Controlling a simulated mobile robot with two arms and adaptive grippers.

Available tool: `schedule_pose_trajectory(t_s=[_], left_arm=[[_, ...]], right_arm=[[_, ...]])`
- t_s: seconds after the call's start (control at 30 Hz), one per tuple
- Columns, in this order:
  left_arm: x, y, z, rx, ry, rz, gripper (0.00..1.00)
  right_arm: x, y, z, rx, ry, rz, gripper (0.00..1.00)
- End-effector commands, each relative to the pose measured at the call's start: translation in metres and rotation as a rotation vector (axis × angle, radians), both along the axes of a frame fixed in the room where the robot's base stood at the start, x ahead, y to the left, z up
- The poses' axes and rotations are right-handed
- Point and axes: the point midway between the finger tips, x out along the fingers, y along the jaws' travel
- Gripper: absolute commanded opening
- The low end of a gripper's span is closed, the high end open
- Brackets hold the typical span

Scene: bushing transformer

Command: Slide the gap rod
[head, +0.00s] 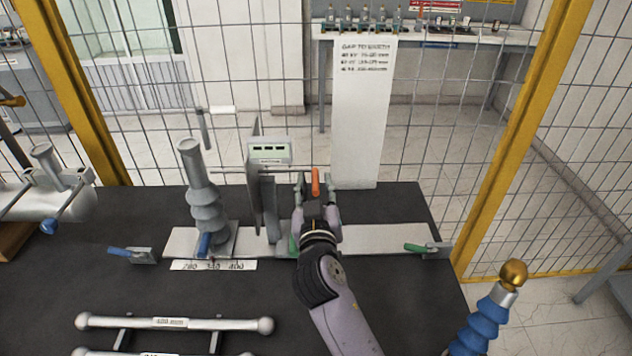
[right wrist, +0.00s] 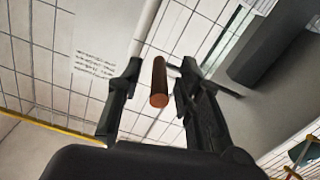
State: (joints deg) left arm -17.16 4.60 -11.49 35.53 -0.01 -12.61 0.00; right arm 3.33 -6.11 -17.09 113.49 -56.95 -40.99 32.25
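The gap rod (head: 235,169) is a thin grey horizontal bar at the upright grey plate, with an orange handle (head: 315,182) at its right end. In the right wrist view the handle (right wrist: 158,82) is an orange-brown cylinder with its end toward the camera. My right gripper (head: 316,190) is at the handle. In the right wrist view its two fingers (right wrist: 157,92) are apart, one on each side of the handle, with clear gaps, so it is open and not gripping. My left gripper is not in view.
A ribbed grey column (head: 204,200) stands left of the upright plate (head: 256,195) on a pale rail (head: 385,239). Clamps with blue (head: 118,252) and green (head: 414,247) handles sit at the rail's ends. A ball-ended bar (head: 225,324) lies in front. Wire fencing stands behind.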

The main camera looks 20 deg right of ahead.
Motion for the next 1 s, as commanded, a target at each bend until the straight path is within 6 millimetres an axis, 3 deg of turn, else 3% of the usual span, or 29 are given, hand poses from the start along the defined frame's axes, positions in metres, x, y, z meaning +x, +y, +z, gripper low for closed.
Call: schedule_pose_trajectory(t_s=[0.07, 0.57, 1.0], left_arm=[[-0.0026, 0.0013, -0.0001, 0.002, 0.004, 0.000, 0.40], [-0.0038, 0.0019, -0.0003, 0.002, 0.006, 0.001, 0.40], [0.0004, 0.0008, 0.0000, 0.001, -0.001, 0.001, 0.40]], right_arm=[[0.0000, -0.0001, 0.0000, 0.000, 0.000, 0.000, 0.33], [0.0001, -0.0003, 0.0002, 0.000, 0.000, 0.000, 0.00], [0.0002, -0.0001, -0.0001, -0.001, 0.000, 0.000, 0.00]])
